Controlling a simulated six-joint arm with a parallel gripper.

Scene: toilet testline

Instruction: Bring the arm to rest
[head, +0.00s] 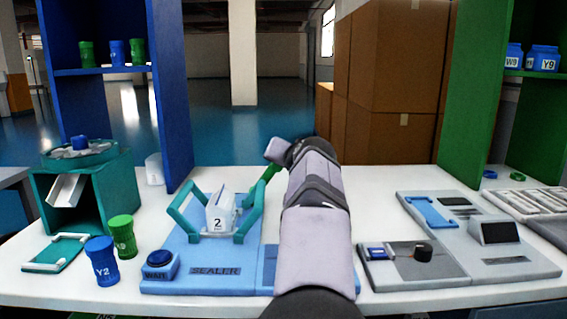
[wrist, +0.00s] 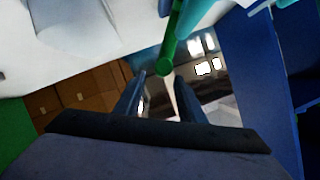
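My arm reaches up from the bottom middle of the head view over the bench, with its upper end (head: 290,152) above the right side of the blue sealer. My gripper's tips are hidden there. In the wrist view my gripper (wrist: 160,82) shows two dark fingers apart, with nothing held between them. The end of a green bar (wrist: 172,42) shows just ahead of the fingertips; I cannot tell whether it touches them. In the head view a green handle (head: 268,174) of the sealer runs up beside my arm's end.
The blue sealer (head: 185,262) holds a white box marked 2 (head: 220,212). A blue bottle Y2 (head: 102,262) and a green bottle (head: 122,236) stand at left. A grey device (head: 480,255) lies right of my arm. Blue (head: 172,90) and green (head: 470,90) shelves flank the bench.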

